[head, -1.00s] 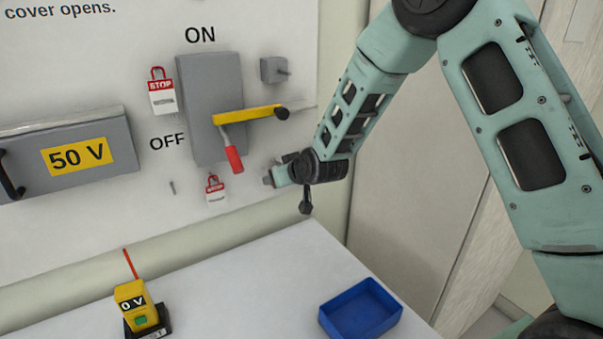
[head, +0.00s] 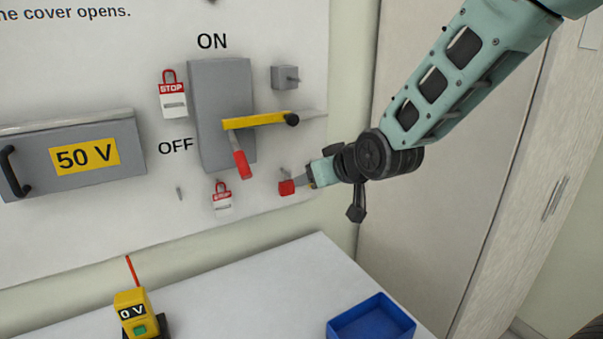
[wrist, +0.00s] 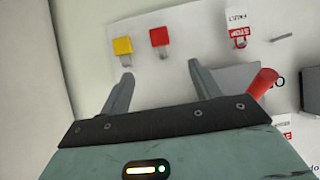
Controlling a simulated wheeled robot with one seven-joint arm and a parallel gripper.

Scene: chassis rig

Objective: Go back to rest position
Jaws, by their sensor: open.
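My gripper (head: 306,179) is open and empty, just to the right of a red padlock (head: 287,187) on the lower right of the wall panel. In the wrist view my two fingers (wrist: 161,74) are spread apart, with nothing between them. Beyond the fingertips, the red padlock (wrist: 160,38) and a yellow padlock (wrist: 123,46) sit side by side on the panel. In the head view my gripper mostly hides the yellow one. My arm reaches down to the panel from the upper right.
A grey switch box (head: 205,125) has a red-handled lever (head: 242,163) and a yellow bar (head: 255,121). STOP tags (head: 172,97) hang nearby. A 50 V box (head: 60,160) is at left. Below, a table (head: 245,285) bears a yellow meter (head: 132,312) and a blue tray (head: 372,322).

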